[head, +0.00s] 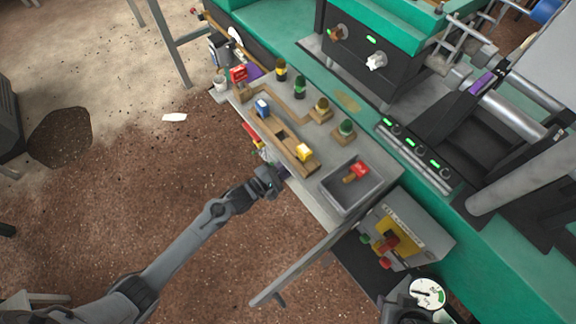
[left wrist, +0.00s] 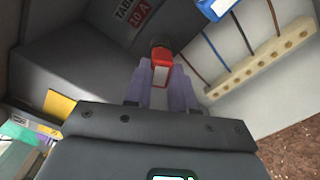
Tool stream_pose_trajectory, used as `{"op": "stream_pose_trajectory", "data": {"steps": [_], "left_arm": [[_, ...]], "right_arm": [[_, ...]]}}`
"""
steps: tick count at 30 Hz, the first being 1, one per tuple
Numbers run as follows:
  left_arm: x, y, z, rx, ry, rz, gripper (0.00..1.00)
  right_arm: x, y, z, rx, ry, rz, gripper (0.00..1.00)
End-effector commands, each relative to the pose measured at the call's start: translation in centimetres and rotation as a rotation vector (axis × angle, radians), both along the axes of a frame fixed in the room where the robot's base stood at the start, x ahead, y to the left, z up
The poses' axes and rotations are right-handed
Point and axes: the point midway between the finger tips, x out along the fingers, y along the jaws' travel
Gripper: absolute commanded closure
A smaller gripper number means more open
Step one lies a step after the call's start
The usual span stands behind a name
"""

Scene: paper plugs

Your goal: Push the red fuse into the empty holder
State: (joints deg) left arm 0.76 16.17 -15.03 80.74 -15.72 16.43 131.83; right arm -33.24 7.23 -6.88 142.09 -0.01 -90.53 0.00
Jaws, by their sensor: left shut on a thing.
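My left gripper (head: 272,178) is at the near edge of the grey bench, low and left of the fuse block. In the left wrist view its purple fingers (left wrist: 159,92) are shut on a red fuse (left wrist: 160,72) with a pale label; I cannot make this fuse out in the head view. The tan fuse block (head: 275,125) has a blue fuse (head: 262,108), a dark empty holder (head: 281,135) and a yellow fuse (head: 303,152). The gripper is apart from the empty holder. My right gripper is not in view.
A grey tray (head: 340,205) holds another red piece (head: 358,172). A red piece (head: 238,73) stands at the bench's far left, with several coloured knobs behind the block. A pale terminal strip (left wrist: 262,62) is beside the gripper.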

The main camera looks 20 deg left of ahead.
Motion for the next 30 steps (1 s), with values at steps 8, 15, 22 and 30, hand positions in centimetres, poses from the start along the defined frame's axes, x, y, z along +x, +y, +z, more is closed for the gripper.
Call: {"op": "stream_pose_trajectory", "data": {"steps": [8, 15, 22, 30], "left_arm": [[0.5, -0.3, 0.0, 0.000, 0.000, 0.000, 1.00], [1.0, -0.6, 0.0, 0.000, -0.001, 0.000, 1.00], [1.4, -0.8, 0.0, 0.000, -0.001, 0.001, 1.00], [1.7, -1.0, 0.0, 0.000, -0.001, 0.001, 1.00]], "right_arm": [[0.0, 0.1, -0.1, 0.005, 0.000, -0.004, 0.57], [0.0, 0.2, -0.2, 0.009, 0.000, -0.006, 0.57], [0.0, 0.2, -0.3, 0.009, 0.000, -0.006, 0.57], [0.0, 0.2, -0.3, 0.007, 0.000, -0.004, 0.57]]}}
